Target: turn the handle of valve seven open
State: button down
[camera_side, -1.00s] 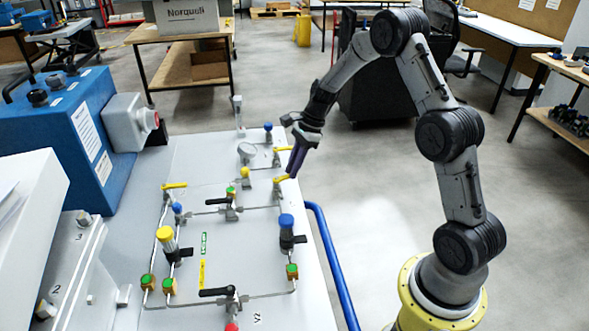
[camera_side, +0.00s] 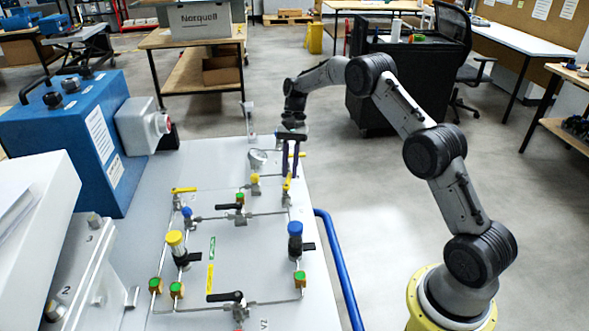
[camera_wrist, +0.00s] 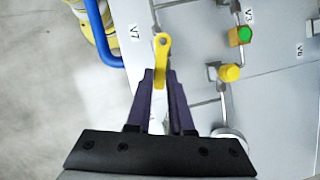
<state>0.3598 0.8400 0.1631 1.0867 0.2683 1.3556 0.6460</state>
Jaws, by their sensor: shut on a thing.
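The yellow handle of valve seven (camera_wrist: 162,50) shows in the wrist view beside the printed label V7 (camera_wrist: 135,32). It points back between my fingers, roughly in line with the pipe. My gripper (camera_wrist: 160,74) has its purple fingers shut on the handle's free end, one on each side. In the side view the handle (camera_side: 287,184) is at the right part of the panel, and my gripper (camera_side: 289,173) reaches down to it from behind. The fingers partly hide the handle's gripped end.
Another yellow handle (camera_side: 183,190) and a black handle (camera_side: 229,206) sit on the panel (camera_side: 262,270). A yellow-capped fitting (camera_side: 254,178) and a round gauge (camera_side: 257,158) stand left of my gripper. A blue rail (camera_side: 340,270) runs along the right edge.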

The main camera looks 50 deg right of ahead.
jog(key=shift+w+a+r+n+g+h, duration=0.1)
jog(key=shift+w+a+n+g+h, duration=0.2)
jog(key=shift+n, duration=0.65)
jog(key=shift+w+a+n+g+h, duration=0.1)
jog(key=shift+w+a+n+g, duration=0.2)
jog(key=shift+n, duration=0.65)
jog(key=shift+w+d, duration=0.1)
jog(key=c, duration=0.8)
grip_release()
jog(key=v, duration=0.7)
jog(key=shift+r, duration=0.2)
jog(key=shift+w, duration=0.1)
